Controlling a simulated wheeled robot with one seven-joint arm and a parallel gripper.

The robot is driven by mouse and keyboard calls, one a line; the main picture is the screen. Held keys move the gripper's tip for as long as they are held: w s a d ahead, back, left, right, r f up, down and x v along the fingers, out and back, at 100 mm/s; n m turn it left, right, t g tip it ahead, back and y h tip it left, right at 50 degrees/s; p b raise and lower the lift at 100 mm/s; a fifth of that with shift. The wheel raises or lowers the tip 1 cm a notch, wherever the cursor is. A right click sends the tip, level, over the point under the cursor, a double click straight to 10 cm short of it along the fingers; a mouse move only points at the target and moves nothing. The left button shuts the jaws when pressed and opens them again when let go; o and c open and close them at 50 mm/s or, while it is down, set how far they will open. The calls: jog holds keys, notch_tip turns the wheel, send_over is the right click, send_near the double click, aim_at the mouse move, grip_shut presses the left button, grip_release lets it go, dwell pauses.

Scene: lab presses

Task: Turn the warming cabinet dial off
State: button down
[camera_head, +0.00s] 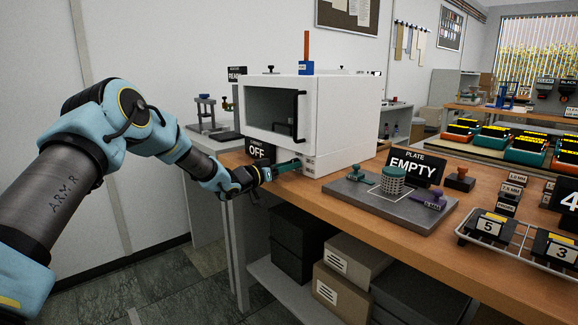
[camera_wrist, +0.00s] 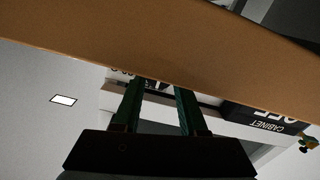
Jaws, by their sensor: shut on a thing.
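The white warming cabinet (camera_head: 357,118) stands at the left end of the wooden bench, its windowed door closed with a black handle (camera_head: 299,114). A black sign (camera_head: 257,149) at its left front corner reads "OFF". My gripper (camera_head: 298,164) reaches the lower front of the cabinet from the left, its green fingers close to the panel. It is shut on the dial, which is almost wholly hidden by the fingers. The wrist view is upside down; the two fingers (camera_wrist: 163,86) reach to the cabinet's lower front, and the sign (camera_wrist: 265,118) shows at the right.
A grey plate fixture (camera_head: 380,211) with an "EMPTY" sign (camera_head: 414,165) stands on the bench (camera_head: 330,197) right of the cabinet. A metal tray (camera_head: 505,247) with numbered blocks is farther right. Boxes (camera_head: 345,290) lie on the shelf below. Floor at the left is clear.

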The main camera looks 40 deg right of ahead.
jog(key=shift+c, duration=2.2)
grip_release()
jog(key=shift+a, duration=0.1)
jog(key=a+b, duration=0.1)
jog(key=a, duration=0.9)
jog(key=shift+w+a+b, duration=0.3)
jog(key=shift+w, duration=0.1)
